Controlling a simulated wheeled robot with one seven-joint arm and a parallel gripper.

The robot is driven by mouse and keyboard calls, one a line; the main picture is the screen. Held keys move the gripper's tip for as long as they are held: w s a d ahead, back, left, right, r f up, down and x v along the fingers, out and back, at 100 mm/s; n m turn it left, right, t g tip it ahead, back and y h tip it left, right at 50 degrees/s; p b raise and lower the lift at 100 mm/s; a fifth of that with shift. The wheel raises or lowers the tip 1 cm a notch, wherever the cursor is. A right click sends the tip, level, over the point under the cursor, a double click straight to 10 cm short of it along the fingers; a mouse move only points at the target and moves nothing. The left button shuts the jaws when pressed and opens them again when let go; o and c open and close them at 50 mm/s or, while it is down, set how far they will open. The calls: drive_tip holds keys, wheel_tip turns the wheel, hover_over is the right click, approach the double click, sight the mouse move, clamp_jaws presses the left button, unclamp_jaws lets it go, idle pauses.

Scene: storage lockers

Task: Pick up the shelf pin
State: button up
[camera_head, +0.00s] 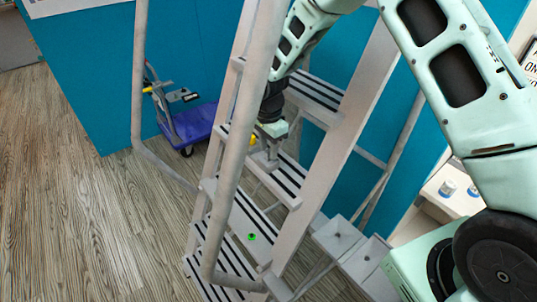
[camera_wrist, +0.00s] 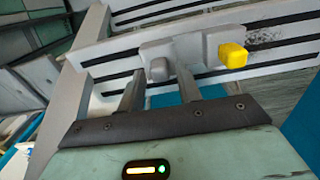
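My gripper (camera_head: 267,163) points down in front of the striped steps of a grey stepladder (camera_head: 290,215). In the wrist view its two fingers (camera_wrist: 160,88) run up to pale grey blocks that lie close together. I cannot tell whether they meet or hold anything. A yellow block (camera_wrist: 232,55) shows beside the right grey block, and a yellow spot (camera_head: 252,140) shows left of my gripper in the head view. A small bright green round piece (camera_head: 252,237) with a dark middle is on a lower step, below my gripper. I cannot tell which of these is the shelf pin.
The ladder's long rails (camera_head: 334,135) rise close to my arm. A blue-purple cart (camera_head: 192,126) stands behind against the blue wall (camera_head: 90,75). A white surface with small items (camera_head: 448,188) is at the right. The wooden floor (camera_head: 75,215) at the left is clear.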

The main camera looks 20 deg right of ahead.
sight(268, 151)
drive_tip(key=c, duration=0.7)
drive_tip(key=shift+o, duration=0.2)
wheel_tip(268, 151, up, 8)
drive_tip(key=p, duration=0.5)
drive_tip(key=shift+r, duration=0.15)
